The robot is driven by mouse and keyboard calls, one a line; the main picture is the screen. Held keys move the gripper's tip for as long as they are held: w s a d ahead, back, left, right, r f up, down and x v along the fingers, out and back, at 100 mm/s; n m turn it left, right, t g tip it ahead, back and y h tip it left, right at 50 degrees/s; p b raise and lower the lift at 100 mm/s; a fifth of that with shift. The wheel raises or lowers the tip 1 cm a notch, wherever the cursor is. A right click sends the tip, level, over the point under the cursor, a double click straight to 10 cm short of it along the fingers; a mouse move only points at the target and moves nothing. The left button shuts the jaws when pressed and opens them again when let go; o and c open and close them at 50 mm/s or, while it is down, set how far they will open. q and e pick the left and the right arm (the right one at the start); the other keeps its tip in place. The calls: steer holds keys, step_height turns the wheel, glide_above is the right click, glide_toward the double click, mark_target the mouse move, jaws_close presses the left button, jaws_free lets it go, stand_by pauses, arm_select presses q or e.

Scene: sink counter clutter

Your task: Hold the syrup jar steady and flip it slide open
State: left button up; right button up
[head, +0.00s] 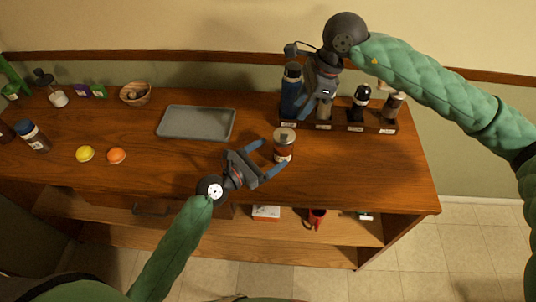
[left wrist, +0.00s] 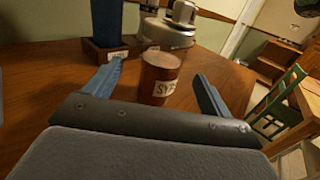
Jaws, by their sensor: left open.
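The syrup jar (head: 284,148) is a brown jar with a metal top and a pale label, upright on the wooden counter in front of the bottle rack. It also shows in the left wrist view (left wrist: 160,78), its label partly readable as "SYR". My left gripper (head: 274,156) is open, its two fingers pointing at the jar from the left and front. In the left wrist view the jar stands between the fingertips, with gaps visible on both sides. My right gripper (head: 318,100) hangs over the bottle rack beside the blue bottle; its finger opening is unclear.
The rack (head: 343,127) holds a blue bottle (head: 291,92) and several other containers behind the jar. A grey tray (head: 197,123) lies to the left. A yellow ball (head: 85,154), an orange ball (head: 116,156) and a basket (head: 135,94) are farther left. The counter right of the jar is clear.

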mark_target(288, 142)
arm_select(q)
steer(key=shift+x, duration=3.9)
steer(key=shift+c, duration=0.4)
